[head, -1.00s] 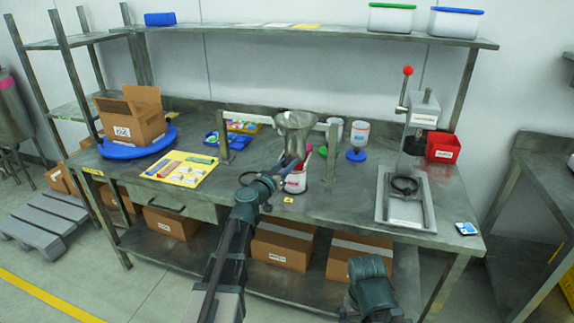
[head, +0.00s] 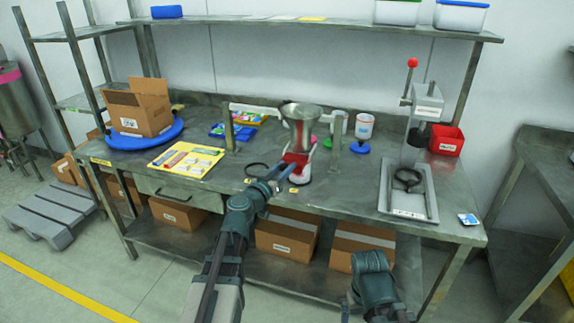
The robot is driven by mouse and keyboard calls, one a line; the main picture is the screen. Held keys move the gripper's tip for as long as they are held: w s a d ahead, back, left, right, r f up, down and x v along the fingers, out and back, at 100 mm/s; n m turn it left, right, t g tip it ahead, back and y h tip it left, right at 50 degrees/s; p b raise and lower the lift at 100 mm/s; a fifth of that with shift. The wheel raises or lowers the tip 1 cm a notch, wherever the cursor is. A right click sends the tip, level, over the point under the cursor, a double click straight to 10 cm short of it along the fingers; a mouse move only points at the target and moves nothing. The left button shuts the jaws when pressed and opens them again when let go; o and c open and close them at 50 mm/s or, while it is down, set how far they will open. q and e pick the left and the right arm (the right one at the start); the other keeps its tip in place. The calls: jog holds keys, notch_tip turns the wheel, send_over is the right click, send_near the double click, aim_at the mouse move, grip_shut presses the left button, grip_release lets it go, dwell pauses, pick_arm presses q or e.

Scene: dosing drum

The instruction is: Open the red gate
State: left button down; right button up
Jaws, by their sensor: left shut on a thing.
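A metal funnel (head: 300,118) hangs in a frame over the workbench. The red gate (head: 295,159) shows below its spout and sticks out toward me. My left gripper (head: 282,176) reaches in from the front and is shut on the near end of the red gate; its fingers are small and partly hide the hold. A white and red container (head: 301,174) stands under the funnel, partly hidden by the gate and the gripper. My right arm shows at the lower right, but its gripper fingers do not show.
A yellow tray (head: 187,159) is further left. White jars (head: 364,127) stand right of the funnel, with a lever press (head: 412,150) and a red bin (head: 447,140) beyond. The front right bench top is mostly clear.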

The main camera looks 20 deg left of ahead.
pick_arm(q)
jog(key=shift+s, duration=0.1)
jog(key=c, duration=0.5)
grip_release()
jog(key=shift+s, duration=0.15)
